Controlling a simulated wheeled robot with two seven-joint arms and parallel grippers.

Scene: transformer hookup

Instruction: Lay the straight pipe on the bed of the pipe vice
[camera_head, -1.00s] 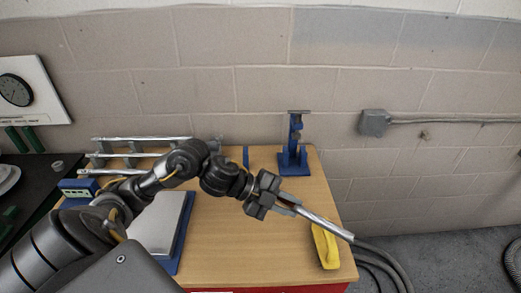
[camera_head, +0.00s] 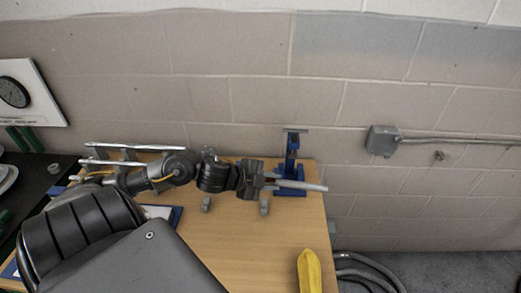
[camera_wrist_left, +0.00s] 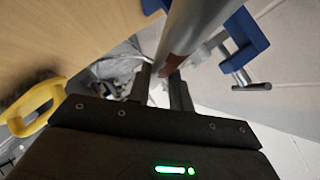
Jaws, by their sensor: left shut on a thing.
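My left gripper (camera_head: 270,180) is shut on a straight grey metal pipe (camera_head: 305,186), whose free end points right in the head view. The pipe also shows in the left wrist view (camera_wrist_left: 192,28), running up from between the fingers. The blue pipe vice (camera_head: 291,158), with a grey bar across its top, stands upright at the table's back right corner. The pipe passes in front of the vice's lower part in the head view; I cannot tell whether they touch. Blue vice parts (camera_wrist_left: 246,36) show right of the pipe in the wrist view. My right gripper is not in view.
A rack at the back left holds long silvery pipes (camera_head: 135,147). Small grey blocks (camera_head: 265,208) stand on the wooden table (camera_head: 240,250) below my wrist. A yellow object (camera_head: 309,270) lies at the front right. Hoses (camera_head: 360,270) lie beyond the right edge. The table's middle is mostly clear.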

